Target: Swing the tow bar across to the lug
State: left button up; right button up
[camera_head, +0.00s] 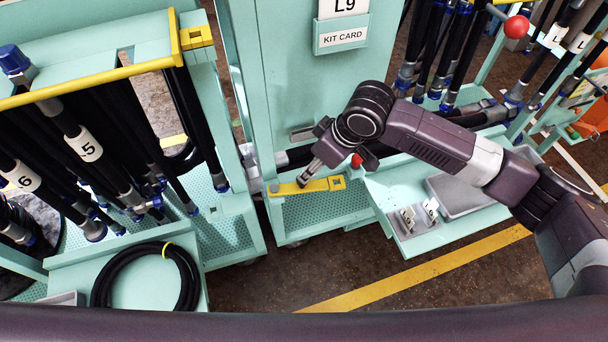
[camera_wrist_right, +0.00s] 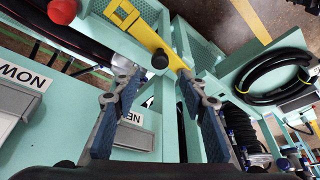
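The yellow tow bar (camera_head: 318,185) lies roughly level at the front of the middle cart, its square, holed end to the right. In the right wrist view the tow bar (camera_wrist_right: 146,36) runs diagonally and carries a dark round knob (camera_wrist_right: 160,61). My right gripper (camera_head: 304,180) is above the bar's left part. In the wrist view its blue-padded fingers (camera_wrist_right: 160,83) are spread, with the knob visible between and just beyond the tips; no grip on it shows. I cannot clearly make out the lug. My left gripper is not in view.
The left cart (camera_head: 236,235) holds several hanging hoses and a coiled hose (camera_head: 147,278); a narrow gap separates it from the middle cart. A red knob (camera_head: 357,160) sits beside my right gripper. A grey tray (camera_head: 465,192) lies on the right shelf. The floor in front is clear.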

jog(key=x, duration=0.7)
jog(key=shift+a+f, duration=0.1)
jog(key=shift+f, duration=0.1)
grip_shut()
